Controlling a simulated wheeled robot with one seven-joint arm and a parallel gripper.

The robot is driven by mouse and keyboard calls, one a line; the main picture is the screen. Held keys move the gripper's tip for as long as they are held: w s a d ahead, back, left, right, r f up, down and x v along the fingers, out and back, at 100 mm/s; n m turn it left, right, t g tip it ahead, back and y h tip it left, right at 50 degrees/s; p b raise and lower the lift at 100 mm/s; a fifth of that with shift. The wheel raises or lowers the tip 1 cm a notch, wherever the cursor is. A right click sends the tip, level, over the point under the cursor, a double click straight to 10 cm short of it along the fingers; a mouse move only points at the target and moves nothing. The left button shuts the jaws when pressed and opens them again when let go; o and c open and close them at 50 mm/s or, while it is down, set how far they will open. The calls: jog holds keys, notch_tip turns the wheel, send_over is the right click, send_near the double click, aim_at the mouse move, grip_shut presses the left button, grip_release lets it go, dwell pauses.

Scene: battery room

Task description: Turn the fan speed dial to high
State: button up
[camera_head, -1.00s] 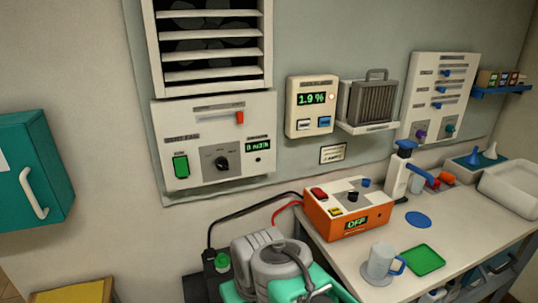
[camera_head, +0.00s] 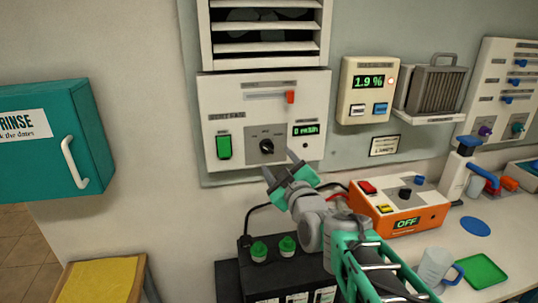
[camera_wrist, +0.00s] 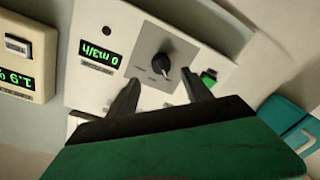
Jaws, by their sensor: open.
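The fan speed dial (camera_head: 267,146) is a black knob with a white pointer line on a grey plate, set in the white fan panel (camera_head: 225,95). It also shows in the wrist view (camera_wrist: 162,62). My gripper (camera_head: 281,165) is open, with its two fingers apart just below and in front of the dial. In the wrist view the fingertips (camera_wrist: 163,85) point at the dial from either side, and nothing is between them. The fan display (camera_head: 306,129) reads 0 m3/h. The marks around the dial are too small to read clearly.
A green switch (camera_head: 224,146) is left of the dial, and a red slider (camera_head: 291,97) is above it. A gas readout (camera_head: 368,83) shows 1.9 %. An orange charger (camera_head: 400,224) reading OFF stands on the bench at right. A teal cabinet (camera_head: 45,150) hangs at left.

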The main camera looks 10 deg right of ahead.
aim_at(269, 150)
jog(key=w, duration=0.2)
jog(key=w+p, duration=0.1)
jog(key=w, duration=0.2)
jog(key=w+a, duration=0.1)
jog(key=w, duration=0.1)
jog(key=shift+w+p, duration=0.15)
jog(key=shift+p, duration=0.2)
jog(key=shift+d, duration=0.1)
jog(key=shift+c, duration=0.4)
grip_shut()
